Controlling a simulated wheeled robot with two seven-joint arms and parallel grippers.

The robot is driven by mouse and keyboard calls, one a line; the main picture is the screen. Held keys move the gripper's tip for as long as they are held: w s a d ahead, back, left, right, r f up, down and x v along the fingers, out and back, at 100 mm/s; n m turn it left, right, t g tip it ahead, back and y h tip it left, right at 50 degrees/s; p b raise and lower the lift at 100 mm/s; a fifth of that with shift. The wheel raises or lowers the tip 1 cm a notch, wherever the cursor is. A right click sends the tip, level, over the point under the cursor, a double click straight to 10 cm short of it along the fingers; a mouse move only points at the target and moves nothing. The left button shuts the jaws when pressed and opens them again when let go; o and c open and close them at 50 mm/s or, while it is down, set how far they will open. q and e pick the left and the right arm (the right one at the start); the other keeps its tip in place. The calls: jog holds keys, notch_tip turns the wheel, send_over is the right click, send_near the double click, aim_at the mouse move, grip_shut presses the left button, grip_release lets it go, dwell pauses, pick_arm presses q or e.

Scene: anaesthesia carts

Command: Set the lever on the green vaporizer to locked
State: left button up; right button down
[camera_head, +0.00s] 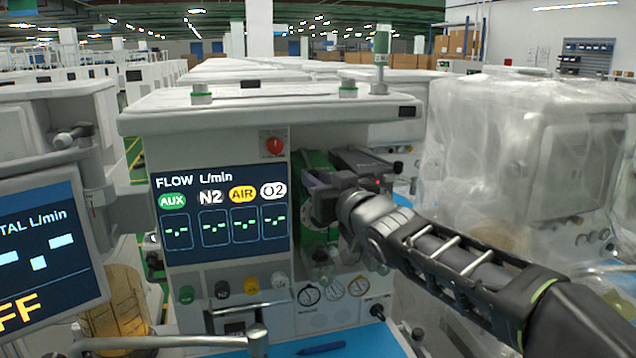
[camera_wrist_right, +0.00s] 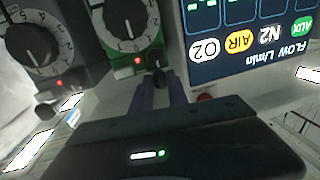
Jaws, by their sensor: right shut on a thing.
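The green vaporizer (camera_head: 312,160) sits right of the flow screen, partly hidden behind my right gripper (camera_head: 313,186). The right wrist view, which is turned upside down, shows its green body, black numbered dial (camera_wrist_right: 128,22) and a small red light. Just beside that light is a short dark lever (camera_wrist_right: 158,74). My right gripper (camera_wrist_right: 158,88) has its fingers closed around this lever, with the tips near the green body. The fingers hide part of the lever, and its exact setting cannot be read. My left gripper is not in view.
A dark grey vaporizer (camera_wrist_right: 48,45) stands beside the green one, with its own dial and dark knob. The flow screen (camera_head: 220,210) is close on the other side. Gauges (camera_head: 333,289) sit below; a plastic-wrapped cart (camera_head: 530,160) stands to the right.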

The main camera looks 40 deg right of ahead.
jog(key=shift+s+d, duration=0.2)
jog(key=shift+d, duration=0.2)
jog(key=c, duration=1.8)
grip_release()
jog(key=shift+w+a, duration=0.2)
jog(key=shift+a, duration=0.15)
jog(key=o, duration=0.3)
jog(key=shift+d, duration=0.15)
jog(key=shift+o, duration=1)
jog(key=shift+s, duration=0.15)
jog(key=s, duration=0.2)
jog(key=s+a, duration=0.1)
jog(key=s, duration=0.4)
jog(key=shift+s+a+b, duration=0.2)
jog(key=shift+a+b, duration=0.05)
jog(key=shift+b, duration=0.15)
jog(key=shift+c, duration=0.3)
